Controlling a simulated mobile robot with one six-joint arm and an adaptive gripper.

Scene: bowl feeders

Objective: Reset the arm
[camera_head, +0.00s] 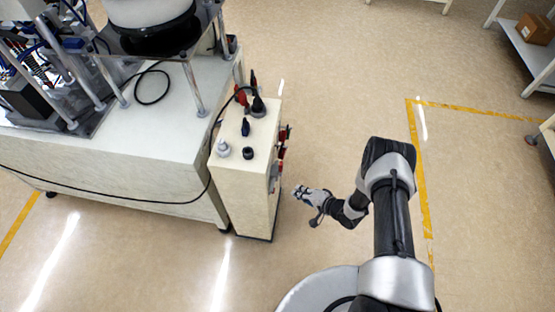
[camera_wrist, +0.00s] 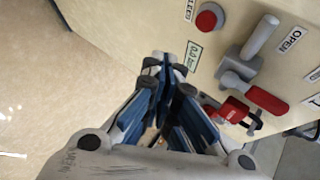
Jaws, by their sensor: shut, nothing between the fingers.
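My arm reaches out from the lower right of the head view, bent at the elbow. My gripper (camera_head: 299,191) is at its end, just right of the cream control box (camera_head: 238,188), over the floor. In the wrist view the blue-padded fingers of my gripper (camera_wrist: 170,62) come together at their tips, with nothing between them. The tips appear in front of the box's panel, beside a small green-lettered label (camera_wrist: 192,56). I cannot tell whether they touch it.
The panel carries a red button (camera_wrist: 209,17), a grey handle (camera_wrist: 259,38), a red-handled lever (camera_wrist: 262,96) and a red lock-like part (camera_wrist: 234,110). The white machine table (camera_head: 140,160) stands left of the box. Open floor lies behind and right of my arm.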

